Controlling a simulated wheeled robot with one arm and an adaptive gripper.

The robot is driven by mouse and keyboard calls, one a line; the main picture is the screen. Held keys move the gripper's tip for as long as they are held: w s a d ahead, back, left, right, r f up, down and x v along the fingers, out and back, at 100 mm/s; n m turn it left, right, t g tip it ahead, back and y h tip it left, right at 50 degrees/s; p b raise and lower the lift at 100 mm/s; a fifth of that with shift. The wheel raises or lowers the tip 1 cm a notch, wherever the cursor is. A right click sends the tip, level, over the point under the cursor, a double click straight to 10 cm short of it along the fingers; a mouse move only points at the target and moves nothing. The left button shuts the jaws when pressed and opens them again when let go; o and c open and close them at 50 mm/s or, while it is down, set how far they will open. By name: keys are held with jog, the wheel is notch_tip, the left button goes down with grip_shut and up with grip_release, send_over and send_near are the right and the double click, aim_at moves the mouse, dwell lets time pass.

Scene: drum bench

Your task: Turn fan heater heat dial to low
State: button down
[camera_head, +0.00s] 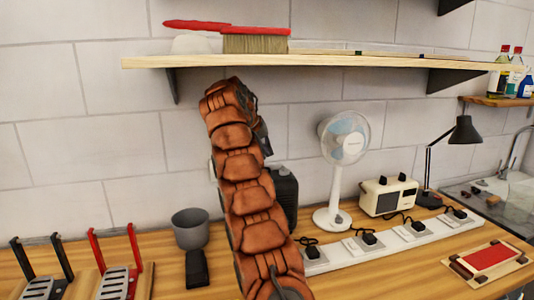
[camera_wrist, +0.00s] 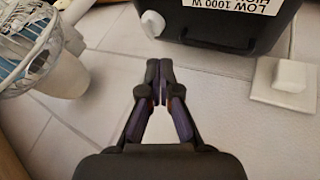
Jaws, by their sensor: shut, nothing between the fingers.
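The black fan heater (camera_head: 285,195) stands on the bench at the wall in the head view, partly hidden behind my orange arm. In the wrist view part of the heater (camera_wrist: 195,12) fills the top, with a white label (camera_wrist: 256,8) reading "LOW 1000 W". A small white knob (camera_wrist: 152,23), which looks like the heat dial, sits at the heater's left edge. My gripper (camera_wrist: 160,65) is shut and empty. Its tips appear just below the knob in the picture, with a visible gap. The dial's setting cannot be read. My fingertips are not clear in the head view.
A white desk fan (camera_head: 343,150) stands right of the heater; its cage (camera_wrist: 28,45) is at the wrist view's left. A white wall switch (camera_wrist: 288,80) is at the right there. A power strip (camera_head: 390,238) runs along the bench. A shelf (camera_head: 330,60) hangs above my arm.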

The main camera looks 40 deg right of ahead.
aim_at(284, 170)
jog(key=b+x, duration=0.1)
jog(key=x, duration=0.7)
jog(key=shift+s+b, duration=0.1)
jog(key=shift+b, duration=0.25)
jog(key=shift+d+r, duration=0.1)
dwell(0.3)
